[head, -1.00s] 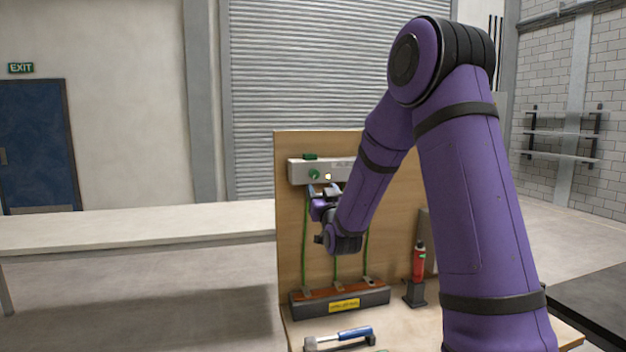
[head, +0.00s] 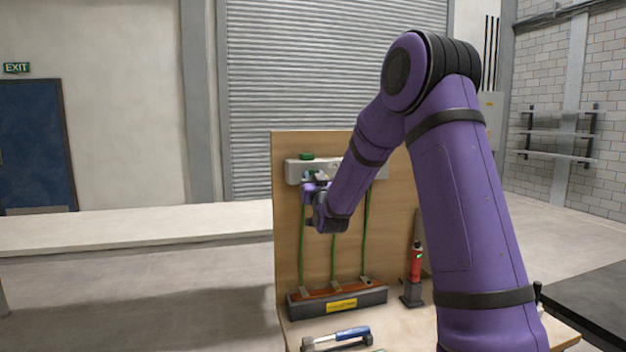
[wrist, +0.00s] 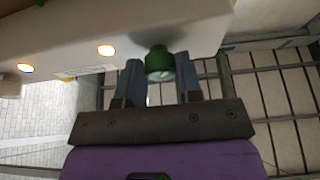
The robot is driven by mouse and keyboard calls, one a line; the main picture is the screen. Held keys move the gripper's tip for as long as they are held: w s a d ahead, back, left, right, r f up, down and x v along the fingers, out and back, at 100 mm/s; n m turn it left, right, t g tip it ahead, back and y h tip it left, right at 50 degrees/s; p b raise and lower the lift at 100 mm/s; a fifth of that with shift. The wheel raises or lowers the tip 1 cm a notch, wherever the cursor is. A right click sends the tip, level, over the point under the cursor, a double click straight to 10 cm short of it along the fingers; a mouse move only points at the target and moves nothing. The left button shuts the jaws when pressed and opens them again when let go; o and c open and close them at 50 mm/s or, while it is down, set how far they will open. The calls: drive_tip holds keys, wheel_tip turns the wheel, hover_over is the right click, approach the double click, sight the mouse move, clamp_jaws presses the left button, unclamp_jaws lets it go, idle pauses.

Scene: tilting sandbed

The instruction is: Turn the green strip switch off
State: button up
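The green switch knob (wrist: 158,63) sits on the front of a white strip box (head: 300,172) on the wooden upright panel. My gripper (wrist: 160,78) is at the knob, with one blue-grey finger on each side of it. The knob fills the gap between the fingers, and the gripper looks shut on it. In the head view my gripper (head: 316,180) covers most of the knob. The knob's marking is too small and dark for me to read its setting.
A green piece (head: 307,156) sits on top of the box. Green cables (head: 333,240) run down to a dark base (head: 345,305).

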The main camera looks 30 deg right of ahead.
drive_tip(key=shift+c, duration=0.7)
drive_tip(key=shift+n, duration=0.4)
drive_tip(key=n+y, duration=0.2)
drive_tip(key=n, duration=0.3)
drive_tip(key=n+g+y, duration=0.1)
drive_tip(key=n+y, duration=0.2)
drive_tip(key=n, duration=0.2)
drive_tip(key=n+y, duration=0.2)
drive_tip(key=n, duration=0.3)
drive_tip(key=shift+s+d+r+y, duration=0.1)
drive_tip(key=shift+d+r+y, duration=0.05)
drive_tip(key=shift+d+y, duration=0.15)
drive_tip(key=shift+n, duration=0.4)
drive_tip(key=o, duration=0.9)
